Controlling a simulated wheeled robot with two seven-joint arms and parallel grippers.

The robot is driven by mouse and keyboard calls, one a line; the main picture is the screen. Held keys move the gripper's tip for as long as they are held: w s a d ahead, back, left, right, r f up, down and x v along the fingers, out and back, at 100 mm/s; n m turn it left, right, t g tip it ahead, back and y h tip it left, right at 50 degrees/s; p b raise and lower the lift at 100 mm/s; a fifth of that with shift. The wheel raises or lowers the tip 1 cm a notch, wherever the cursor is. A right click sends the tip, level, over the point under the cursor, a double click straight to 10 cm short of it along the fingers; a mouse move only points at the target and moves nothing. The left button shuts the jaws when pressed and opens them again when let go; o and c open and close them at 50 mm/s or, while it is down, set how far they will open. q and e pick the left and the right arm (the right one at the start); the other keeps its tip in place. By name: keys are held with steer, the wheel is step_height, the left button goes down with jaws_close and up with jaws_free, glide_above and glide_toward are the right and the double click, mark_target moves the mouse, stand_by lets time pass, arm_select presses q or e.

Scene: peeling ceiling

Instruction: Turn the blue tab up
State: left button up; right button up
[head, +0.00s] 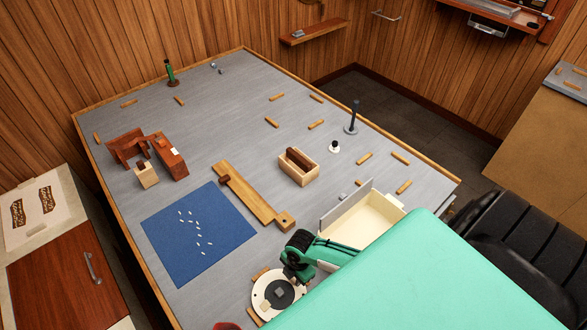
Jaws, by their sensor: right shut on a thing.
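I cannot make out a blue tab in the head view. My right gripper (291,273), green and dark, is low over the near part of the grey table, at the upper right edge of a round white dial (260,306). The dial has a dark centre with a small grey block (279,292) on it. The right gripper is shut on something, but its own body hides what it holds. I cannot tell whether it touches the dial.
A cream open box (362,222) stands right of the gripper. A wooden bar (248,196) and a blue mat (165,238) with several white bits lie to the left. A wooden box (298,176) with a brown roller is behind.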

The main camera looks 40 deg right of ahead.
steer(key=shift+d+y, duration=0.15)
steer(key=shift+y, duration=0.35)
steer(key=o, duration=1)
steer(key=shift+d+r+b, duration=0.45)
steer(key=shift+r+b, duration=0.2)
steer(key=shift+r, duration=1.6)
steer(key=shift+d+r+b, duration=0.4)
steer(key=shift+r+b, duration=0.3)
steer(key=shift+r, duration=1.55)
steer(key=shift+d+r+b, duration=0.45)
steer(key=shift+r+b, duration=0.2)
steer(key=shift+r, duration=1.6)
